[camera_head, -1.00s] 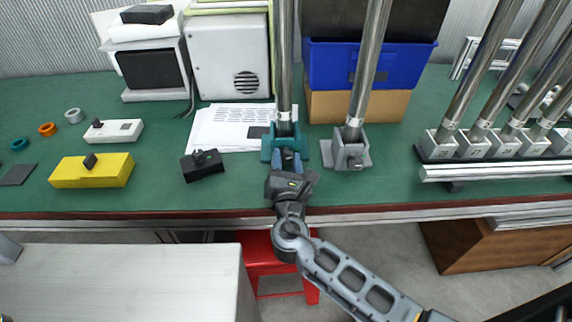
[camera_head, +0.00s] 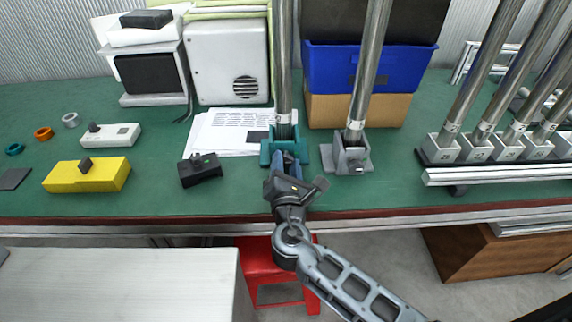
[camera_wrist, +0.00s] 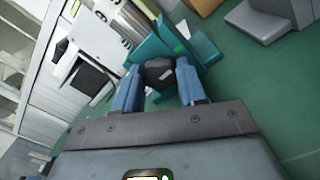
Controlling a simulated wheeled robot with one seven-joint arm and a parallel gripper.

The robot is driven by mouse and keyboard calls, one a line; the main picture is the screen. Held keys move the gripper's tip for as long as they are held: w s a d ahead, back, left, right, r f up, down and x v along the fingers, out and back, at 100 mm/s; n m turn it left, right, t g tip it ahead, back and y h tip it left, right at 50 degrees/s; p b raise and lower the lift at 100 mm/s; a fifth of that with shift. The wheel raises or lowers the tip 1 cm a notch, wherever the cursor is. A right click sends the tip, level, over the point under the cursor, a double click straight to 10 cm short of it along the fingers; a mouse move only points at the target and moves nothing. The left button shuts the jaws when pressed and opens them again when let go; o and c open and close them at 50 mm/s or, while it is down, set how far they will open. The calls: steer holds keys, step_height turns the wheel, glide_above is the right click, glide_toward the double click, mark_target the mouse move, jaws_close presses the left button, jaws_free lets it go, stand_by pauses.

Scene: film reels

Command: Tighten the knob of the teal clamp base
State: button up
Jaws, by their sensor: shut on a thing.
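The teal clamp base (camera_head: 268,150) stands on the green table with a tall metal pole (camera_head: 284,70) upright in it. It also shows in the wrist view (camera_wrist: 200,52). Its dark knob (camera_wrist: 159,73) faces me and sits between the two blue fingers. My gripper (camera_head: 288,166) is at the front of the teal base, shut on the knob. In the wrist view my gripper (camera_wrist: 158,88) has one finger on each side of the knob. In the head view the fingers mostly hide the knob.
A grey clamp base (camera_head: 333,160) with its own pole stands close on the right. A black box (camera_head: 201,172) and a yellow box (camera_head: 88,175) lie to the left. Papers (camera_head: 220,132) lie behind. A rack of poles (camera_head: 480,150) is at far right.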

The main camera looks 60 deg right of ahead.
steer(key=o, duration=1.1)
steer(key=shift+c, duration=0.2)
steer(key=shift+b+v, duration=0.3)
steer(key=shift+v, duration=3.65)
